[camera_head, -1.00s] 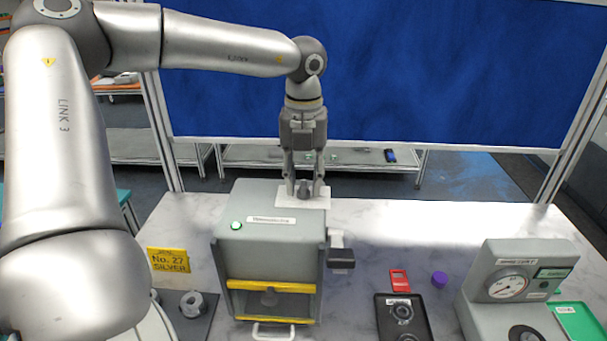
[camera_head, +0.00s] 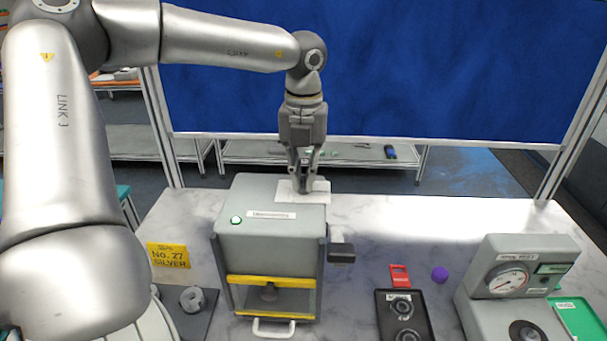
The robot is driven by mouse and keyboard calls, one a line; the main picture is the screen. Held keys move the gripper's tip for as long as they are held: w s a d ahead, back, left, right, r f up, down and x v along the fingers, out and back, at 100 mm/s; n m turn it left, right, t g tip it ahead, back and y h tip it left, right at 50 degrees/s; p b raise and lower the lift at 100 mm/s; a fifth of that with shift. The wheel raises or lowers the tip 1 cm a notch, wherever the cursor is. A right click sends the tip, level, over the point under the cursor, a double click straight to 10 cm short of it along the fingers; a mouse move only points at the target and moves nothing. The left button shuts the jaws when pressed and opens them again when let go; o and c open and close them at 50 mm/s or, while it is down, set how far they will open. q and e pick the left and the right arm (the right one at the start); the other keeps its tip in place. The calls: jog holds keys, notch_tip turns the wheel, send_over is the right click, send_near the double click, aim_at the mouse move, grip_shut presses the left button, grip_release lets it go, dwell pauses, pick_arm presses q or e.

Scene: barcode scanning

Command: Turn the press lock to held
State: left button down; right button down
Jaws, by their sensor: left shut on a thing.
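The press (camera_head: 270,240) is a grey box with yellow bars across its front and a small round lamp on top. The lock appears to be the small dark knob (camera_head: 303,185) on a white plate (camera_head: 320,190) at the press's back right. My left gripper (camera_head: 304,182) points down over the plate and is shut on this knob. The fingers hide much of the knob, so I cannot tell which way it is turned. My right gripper is out of view.
A yellow "No. 27 SILVER" sign (camera_head: 168,256) and a grey ring part (camera_head: 192,299) are left of the press. A black tray (camera_head: 389,323), red tag (camera_head: 400,275), purple piece (camera_head: 439,274) and gauge unit (camera_head: 505,280) are to the right. The back right table is clear.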

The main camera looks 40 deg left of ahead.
aim_at(304, 178)
pick_arm(q)
jog(key=m+b, duration=0.2)
jog(key=m, duration=0.1)
jog(key=shift+f+m, duration=0.1)
jog(key=shift+m, duration=0.3)
jog(key=m+b, duration=0.1)
jog(key=m, duration=0.3)
jog(key=shift+m, duration=0.3)
jog(key=m, duration=0.8)
jog(key=shift+r+m, duration=0.2)
jog(key=shift+m, duration=0.4)
jog(key=c, duration=1.5)
grip_release()
notch_tip(304, 178, up, 12)
jog(key=shift+f, duration=0.1)
